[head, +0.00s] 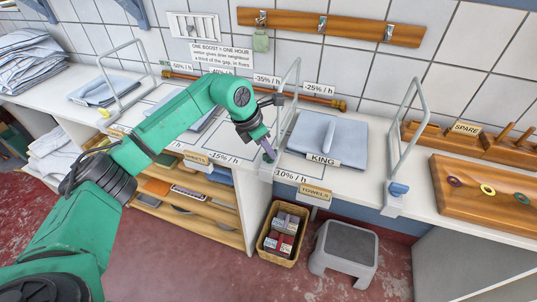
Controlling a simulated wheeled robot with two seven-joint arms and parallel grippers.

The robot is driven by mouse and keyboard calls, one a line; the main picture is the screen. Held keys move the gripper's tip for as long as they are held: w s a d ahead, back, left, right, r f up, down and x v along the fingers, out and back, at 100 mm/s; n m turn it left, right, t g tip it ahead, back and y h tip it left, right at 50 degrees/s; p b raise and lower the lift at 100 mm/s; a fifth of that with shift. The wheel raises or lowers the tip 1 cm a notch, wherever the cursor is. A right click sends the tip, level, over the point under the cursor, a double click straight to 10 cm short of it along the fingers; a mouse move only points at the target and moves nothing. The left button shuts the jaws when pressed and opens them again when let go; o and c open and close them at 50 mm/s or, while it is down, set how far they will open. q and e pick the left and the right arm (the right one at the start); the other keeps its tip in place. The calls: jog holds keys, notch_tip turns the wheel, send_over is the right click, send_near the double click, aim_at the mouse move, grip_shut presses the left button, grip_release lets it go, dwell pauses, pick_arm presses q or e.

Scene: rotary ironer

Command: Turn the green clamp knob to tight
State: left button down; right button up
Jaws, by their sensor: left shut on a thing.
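The green clamp knob (270,157) sits on a grey clamp at the front edge of the counter, at the foot of a wire frame. My left gripper (267,148) reaches down from above and is shut on this knob. The fingers cover part of the knob, so how tight it stands cannot be told. My right gripper is not in view.
A blue knob (398,189) is on the clamp to the right, and a yellow knob (104,112) is at the left. Folded cloth marked KING (328,140) lies right of my gripper. A basket (283,235) and a grey step stool (345,253) stand on the floor below.

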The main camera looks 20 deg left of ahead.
pick_arm(q)
jog(key=m, duration=0.2)
jog(key=m+g+b, duration=0.1)
jog(key=m, duration=0.1)
jog(key=shift+w+r+m+h, duration=0.1)
jog(key=shift+w+m+h, duration=0.05)
jog(key=shift+m+h, duration=0.2)
jog(key=m+g, duration=0.2)
jog(key=m, duration=0.2)
jog(key=shift+w+m+h, duration=0.1)
jog(key=shift+m+h, duration=0.15)
jog(key=shift+m, duration=0.1)
jog(key=shift+g, duration=0.3)
jog(key=c, duration=0.9)
grip_release()
jog(key=shift+o, duration=0.2)
jog(key=v, duration=1.4)
jog(key=shift+r+b, duration=0.25)
jog(key=shift+b, duration=0.2)
jog(key=shift+a, duration=0.1)
